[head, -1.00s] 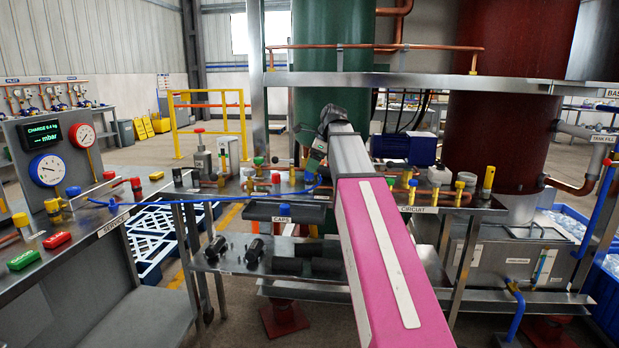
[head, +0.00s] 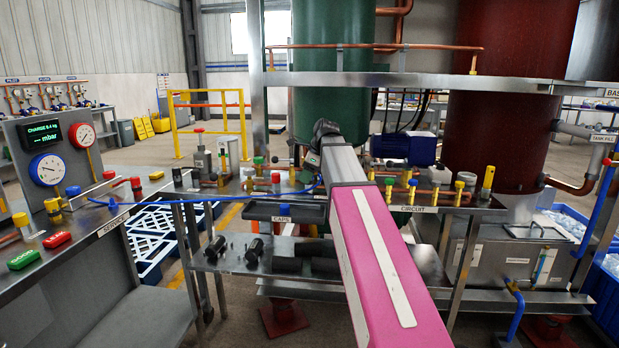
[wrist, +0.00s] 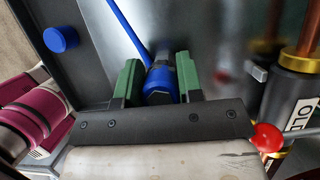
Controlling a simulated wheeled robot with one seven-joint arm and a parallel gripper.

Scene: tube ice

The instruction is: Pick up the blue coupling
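The blue coupling (wrist: 160,82) is a blue and dark cylinder with a blue hose running from its far end. In the wrist view it lies between the two green fingertips of my gripper (wrist: 155,80). The fingers stand close on both sides of it; I cannot tell whether they press on it. In the head view my gripper (head: 314,160) is above the back of the circuit bench, partly hidden by my arm. The coupling is not clearly visible there, but the blue hose (head: 240,202) runs to that spot from the service bench.
A blue cap (wrist: 61,38) lies on the dark caps tray (head: 262,209). A red ball knob (wrist: 266,138) and a labelled cylinder (wrist: 300,88) stand close to the right of my gripper. Yellow-capped valves (head: 460,187) and copper pipes line the circuit bench. Black fittings (head: 254,250) lie on the lower shelf.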

